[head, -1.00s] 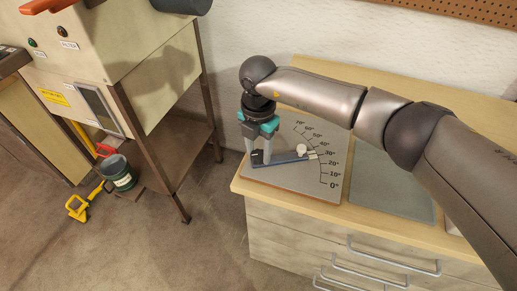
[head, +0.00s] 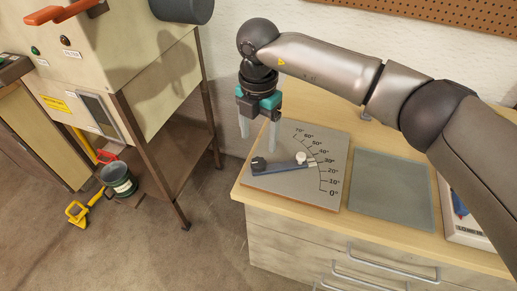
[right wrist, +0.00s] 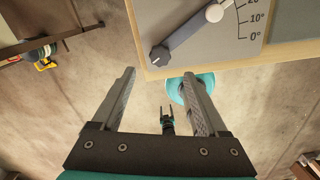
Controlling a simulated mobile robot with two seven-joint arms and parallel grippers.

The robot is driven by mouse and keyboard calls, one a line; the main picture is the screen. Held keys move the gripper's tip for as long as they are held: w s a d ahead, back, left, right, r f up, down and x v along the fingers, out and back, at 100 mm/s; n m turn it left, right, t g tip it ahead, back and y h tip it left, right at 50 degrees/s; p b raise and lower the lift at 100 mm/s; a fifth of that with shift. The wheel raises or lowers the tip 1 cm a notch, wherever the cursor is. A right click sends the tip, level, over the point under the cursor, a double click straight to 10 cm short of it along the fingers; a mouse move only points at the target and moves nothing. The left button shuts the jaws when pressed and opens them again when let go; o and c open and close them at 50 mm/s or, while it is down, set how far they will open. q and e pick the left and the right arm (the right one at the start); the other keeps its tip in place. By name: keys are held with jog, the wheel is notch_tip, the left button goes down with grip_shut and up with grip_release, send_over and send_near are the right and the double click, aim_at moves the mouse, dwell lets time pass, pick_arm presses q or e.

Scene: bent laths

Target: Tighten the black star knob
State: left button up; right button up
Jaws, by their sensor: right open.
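The black star knob (head: 259,165) sits at the left end of a dark blue-grey lath (head: 282,167) on a grey plate marked in degrees (head: 290,192). A white knob (head: 301,158) is near the lath's other end, by the scale's 20° to 30° marks. My right gripper (head: 258,139) is open and empty, its fingers pointing down, apart from the knob. In the right wrist view the star knob (right wrist: 159,54) shows beyond the gap between the fingertips (right wrist: 159,75). A small two-pronged dark shape (right wrist: 167,115) below may be my left gripper.
A grey-green mat (head: 392,190) lies right of the plate, and a white tray (head: 462,220) is at the right edge. The wooden bench top (head: 243,190) ends just left of the plate. A machine on a stand (head: 150,75) and a bucket (head: 118,178) are further left.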

notch_tip(320, 180, up, 7)
dwell(0.3)
